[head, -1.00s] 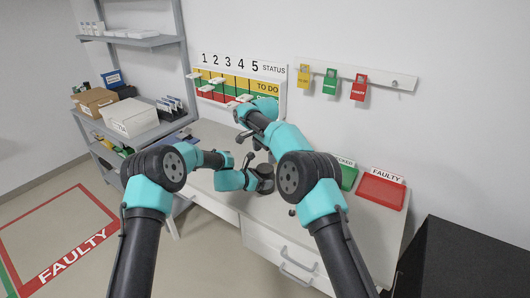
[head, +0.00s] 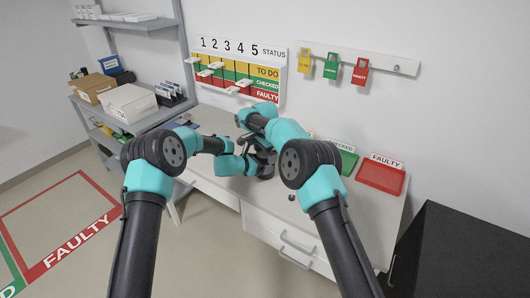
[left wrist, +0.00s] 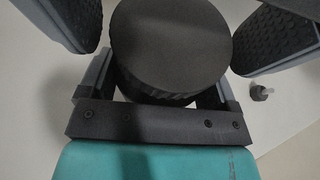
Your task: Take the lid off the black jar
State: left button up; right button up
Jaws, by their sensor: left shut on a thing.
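The black jar's round lid (left wrist: 172,40) fills the middle of the left wrist view, seen from above, with a ribbed rim below its flat top. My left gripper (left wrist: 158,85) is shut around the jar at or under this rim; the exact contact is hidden. Two textured pads, seemingly of my right gripper (left wrist: 170,28), stand apart on either side of the lid, with gaps to it. In the head view my left gripper (head: 256,165) is at the desk with the dark jar (head: 267,171), largely covered. My right gripper (head: 258,146) is just above it, partly hidden by its arm.
The white desk (head: 222,190) has a green tray (head: 343,162) and a red tray (head: 382,178) at its right. A status board (head: 240,75) and hanging tags (head: 331,66) are on the wall. Shelves stand left, a black cabinet (head: 450,255) right.

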jog(key=c, duration=0.7)
jog(key=shift+n, duration=1.7)
jog(key=shift+c, duration=0.2)
jog(key=o, duration=0.8)
jog(key=shift+o, duration=0.2)
jog(key=shift+r, duration=2.3)
